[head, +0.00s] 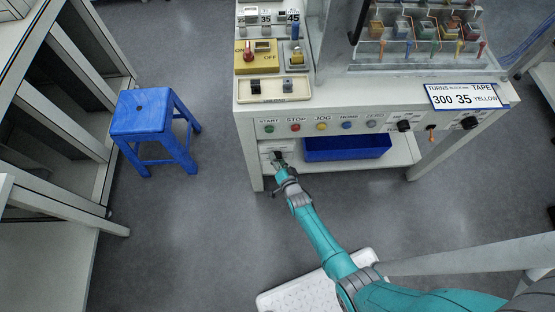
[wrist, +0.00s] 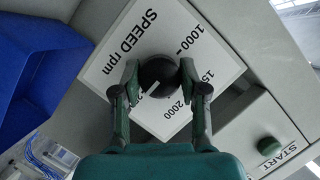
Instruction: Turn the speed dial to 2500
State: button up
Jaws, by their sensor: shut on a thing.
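The speed dial (wrist: 158,74) is a round black knob on a white plate (wrist: 112,62) marked "SPEED rpm", seen in the wrist view. The numbers 1000 and 2000 read clearly on the plate; a number starting with 15 and another below the knob are partly covered. A pale pointer line on the knob points to the lower left in the picture, toward the partly covered number. My gripper (wrist: 163,88) has one finger on each side of the knob and is shut on it. In the head view my gripper (head: 281,172) is at the machine's lower left front, hiding most of the dial.
A green START button (wrist: 268,146) sits close to the dial plate. A blue bin (head: 345,148) stands on the shelf to the right of my gripper. A row of buttons runs above. A blue stool (head: 142,112) stands on the floor to the left.

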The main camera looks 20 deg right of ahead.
dwell(0.7)
jog(key=o, duration=1.1)
jog(key=shift+o, duration=0.2)
jog(key=v, duration=1.2)
jog(key=s+r+n, duration=0.3)
jog(key=s+r, duration=0.4)
jog(key=s, duration=0.4)
jog(key=s+r+n, duration=0.2)
jog(key=s+r, duration=0.5)
jog(key=s, duration=0.3)
jog(key=s+r+n, duration=0.2)
jog(key=s+r, duration=0.3)
jog(key=r, duration=0.5)
jog(key=s+r+n, duration=0.3)
jog(key=s+r, duration=0.2)
jog(key=r, duration=0.6)
